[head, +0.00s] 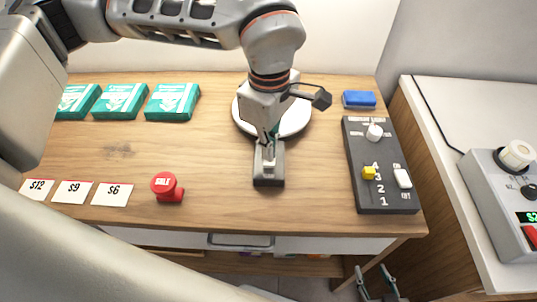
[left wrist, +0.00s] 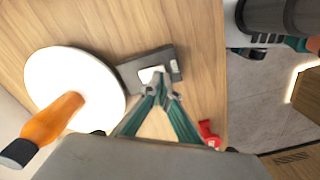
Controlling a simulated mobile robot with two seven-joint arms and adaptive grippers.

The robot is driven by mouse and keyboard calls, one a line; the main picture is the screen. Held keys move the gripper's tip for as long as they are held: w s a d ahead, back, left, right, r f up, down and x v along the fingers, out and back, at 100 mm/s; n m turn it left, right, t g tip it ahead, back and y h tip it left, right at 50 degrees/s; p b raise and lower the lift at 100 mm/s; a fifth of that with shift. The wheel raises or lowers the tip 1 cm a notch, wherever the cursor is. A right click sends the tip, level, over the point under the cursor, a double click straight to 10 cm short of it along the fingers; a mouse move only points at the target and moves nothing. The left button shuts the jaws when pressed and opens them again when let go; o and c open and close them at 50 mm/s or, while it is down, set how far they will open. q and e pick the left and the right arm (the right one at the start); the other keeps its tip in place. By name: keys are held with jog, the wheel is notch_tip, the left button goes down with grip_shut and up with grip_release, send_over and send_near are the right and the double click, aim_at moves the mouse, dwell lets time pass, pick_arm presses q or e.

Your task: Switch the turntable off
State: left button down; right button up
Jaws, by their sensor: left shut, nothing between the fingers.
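The turntable is a white round plate (head: 298,118) on the wooden counter, partly behind my left arm. In the left wrist view the plate (left wrist: 52,75) carries an orange bottle with a dark cap (left wrist: 55,120). A dark grey switch box (head: 268,181) sits just in front of the plate; it also shows in the left wrist view (left wrist: 130,76) with a white switch (left wrist: 150,74). My left gripper (head: 268,158) is shut and empty, its tips at the switch; whether they touch it I cannot tell. My right gripper (head: 376,284) is open below the counter's front edge.
A dark control panel (head: 385,199) with knobs and a blue block (head: 359,99) are to the right. Teal boxes (head: 120,102), price cards (head: 73,192) and a red sale stand (head: 165,186) are to the left. A grey device (head: 495,195) is on the right counter.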

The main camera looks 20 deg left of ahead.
aim_at(269, 163)
pick_arm(q)
jog(key=shift+f+b, duration=0.7)
jog(key=shift+f, duration=0.5)
dwell(0.8)
jog(key=shift+r, duration=0.2)
jog(key=shift+r+p, duration=2)
jog(key=shift+r, duration=1.4)
